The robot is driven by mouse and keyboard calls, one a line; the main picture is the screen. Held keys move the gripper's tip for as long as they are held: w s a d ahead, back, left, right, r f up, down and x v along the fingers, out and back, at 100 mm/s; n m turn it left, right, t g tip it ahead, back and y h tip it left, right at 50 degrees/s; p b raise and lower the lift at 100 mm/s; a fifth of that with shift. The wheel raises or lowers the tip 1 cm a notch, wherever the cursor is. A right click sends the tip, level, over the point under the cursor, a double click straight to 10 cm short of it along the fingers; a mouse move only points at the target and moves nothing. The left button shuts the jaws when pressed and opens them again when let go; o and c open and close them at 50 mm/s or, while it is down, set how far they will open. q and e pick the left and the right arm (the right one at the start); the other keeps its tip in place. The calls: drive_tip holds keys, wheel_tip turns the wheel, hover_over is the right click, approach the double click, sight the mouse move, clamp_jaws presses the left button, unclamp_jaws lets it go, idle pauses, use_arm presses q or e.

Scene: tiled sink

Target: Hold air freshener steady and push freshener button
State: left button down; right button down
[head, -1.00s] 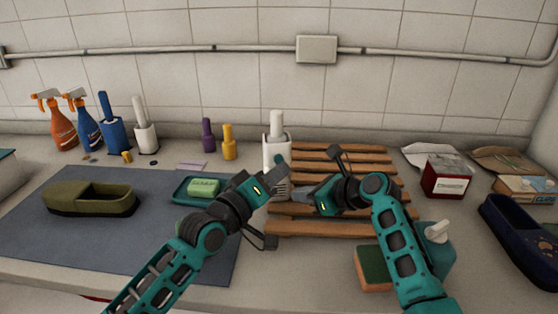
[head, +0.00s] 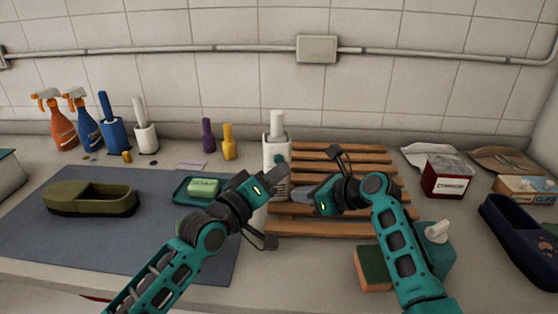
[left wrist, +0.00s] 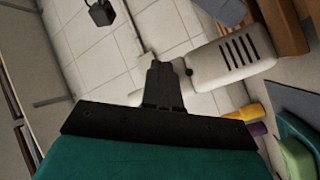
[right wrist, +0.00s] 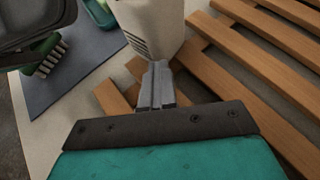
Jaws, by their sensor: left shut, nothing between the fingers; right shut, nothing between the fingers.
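The white air freshener (head: 270,152) stands upright on the counter at the left end of the wooden rack, with dark vent slots low on its front. My left gripper (head: 280,163) is shut, its tips in front of the freshener's upper front. In the left wrist view the freshener (left wrist: 236,54) lies right behind the left fingertips (left wrist: 160,66), beside a small dark round part; contact cannot be told. My right gripper (head: 297,192) is shut and empty, just right of the freshener's lower part. The freshener (right wrist: 150,22) also shows beyond the right fingertips (right wrist: 157,70).
The wooden rack (head: 335,230) lies right of and behind the freshener. A soap dish (head: 180,196) with green soap is left of my left gripper, on a dark mat (head: 70,240). A sponge (head: 372,268) and teal container (head: 440,265) sit by my right arm.

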use_arm(q)
drive_tip(key=shift+w, duration=0.1)
idle(0.3)
drive_tip(key=shift+w, duration=0.35)
drive_tip(key=shift+w+a, duration=0.2)
drive_tip(key=shift+w, duration=0.4)
idle(0.8)
idle(0.5)
drive_tip(key=shift+s+d, duration=0.2)
drive_tip(key=shift+s, duration=0.85)
drive_tip(key=s, duration=0.2)
drive_tip(key=s+d, duration=0.1)
drive_tip(key=s, duration=0.2)
use_arm(e)
drive_tip(key=c, duration=1.8)
unclamp_jaws()
drive_tip(key=shift+c, duration=0.2)
